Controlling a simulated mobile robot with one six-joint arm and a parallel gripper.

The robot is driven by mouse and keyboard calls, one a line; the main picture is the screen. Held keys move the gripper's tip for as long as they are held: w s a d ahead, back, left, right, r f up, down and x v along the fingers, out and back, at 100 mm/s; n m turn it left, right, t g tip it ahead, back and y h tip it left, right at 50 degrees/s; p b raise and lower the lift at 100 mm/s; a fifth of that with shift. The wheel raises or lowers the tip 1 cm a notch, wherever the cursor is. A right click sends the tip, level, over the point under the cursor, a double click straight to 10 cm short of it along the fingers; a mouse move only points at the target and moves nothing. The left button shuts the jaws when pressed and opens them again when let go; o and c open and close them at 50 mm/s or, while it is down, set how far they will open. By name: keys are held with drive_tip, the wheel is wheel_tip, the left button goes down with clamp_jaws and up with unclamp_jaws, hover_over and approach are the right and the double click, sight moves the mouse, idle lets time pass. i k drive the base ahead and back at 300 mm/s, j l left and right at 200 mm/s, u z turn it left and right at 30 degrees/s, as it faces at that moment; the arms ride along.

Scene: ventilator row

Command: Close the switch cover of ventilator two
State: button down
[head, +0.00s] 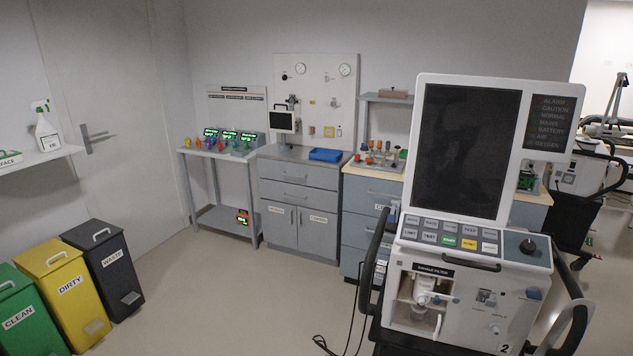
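Ventilator two (468,226) stands close at the right on a dark cart, marked with a "2" at its lower right front. Its large screen is dark. The lower front has an open bay (425,303) under an exhale filter label, with white fittings inside. To the right of the bay are small fittings and a blue part (533,293). I cannot make out which part is the switch cover or whether it is open. My gripper is not in view.
Green, yellow and dark bins (103,262) stand at the left below a shelf with a spray bottle (46,132). Drawer cabinets (300,200) and a side table line the back wall. Another machine (585,175) is at the far right. A black cable lies left of the cart; the middle floor is clear.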

sight(489, 302)
drive_tip(key=i+l+z, duration=0.15)
drive_tip(key=z, duration=0.3)
drive_tip(key=i+l+z, duration=0.2)
drive_tip(key=z, duration=0.3)
drive_tip(key=i+l, duration=0.05)
drive_tip(key=l, duration=0.05)
